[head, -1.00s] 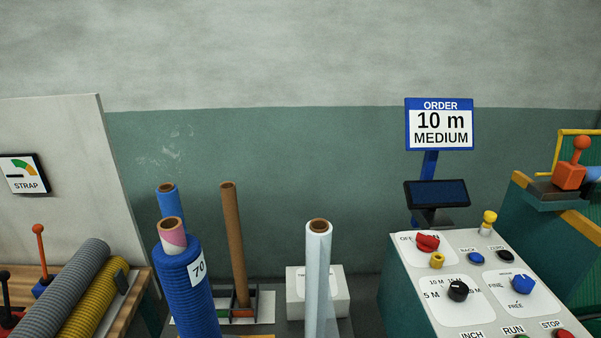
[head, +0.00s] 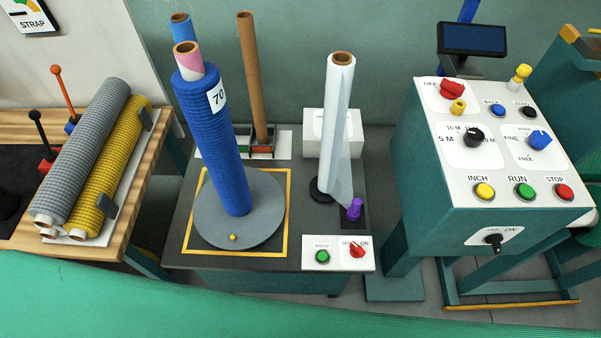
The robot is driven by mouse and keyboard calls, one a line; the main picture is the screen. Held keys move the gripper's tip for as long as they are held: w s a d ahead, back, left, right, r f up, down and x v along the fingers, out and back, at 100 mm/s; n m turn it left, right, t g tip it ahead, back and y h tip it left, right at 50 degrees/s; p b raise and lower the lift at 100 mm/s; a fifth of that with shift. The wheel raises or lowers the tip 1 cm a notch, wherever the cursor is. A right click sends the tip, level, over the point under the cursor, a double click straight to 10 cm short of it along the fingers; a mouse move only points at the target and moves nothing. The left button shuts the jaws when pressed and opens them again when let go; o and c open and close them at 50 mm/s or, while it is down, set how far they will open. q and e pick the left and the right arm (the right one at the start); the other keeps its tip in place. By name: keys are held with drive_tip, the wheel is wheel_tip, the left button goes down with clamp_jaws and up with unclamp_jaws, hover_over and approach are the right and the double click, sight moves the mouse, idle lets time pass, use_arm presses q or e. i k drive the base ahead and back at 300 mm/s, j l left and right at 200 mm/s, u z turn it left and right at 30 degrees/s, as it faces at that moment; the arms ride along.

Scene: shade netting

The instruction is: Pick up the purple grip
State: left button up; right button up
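The purple grip (head: 354,208) stands upright on a small dark pad at the right side of the grey-topped table (head: 182,232). It is just right of the foot of a tall roll of clear film (head: 337,120), whose loose film edge hangs close to it. I cannot tell whether the film touches the grip. Neither of my grippers shows in the head view.
A blue net roll (head: 212,140) leans on a grey turntable (head: 265,225). A control console (head: 440,205) stands to the right. A wooden bench (head: 150,150) with grey and yellow rolls is at left. Green netting (head: 200,305) crosses the foreground.

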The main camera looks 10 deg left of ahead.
sight(353, 213)
drive_tip(key=j+u, duration=0.15)
drive_tip(key=u, duration=0.2)
drive_tip(key=k+j+u, duration=0.1)
drive_tip(key=u, duration=0.25)
drive_tip(key=z, duration=1.15)
drive_tip(key=k+l, duration=0.1)
drive_tip(key=k, duration=0.35)
drive_tip(key=u, duration=0.05)
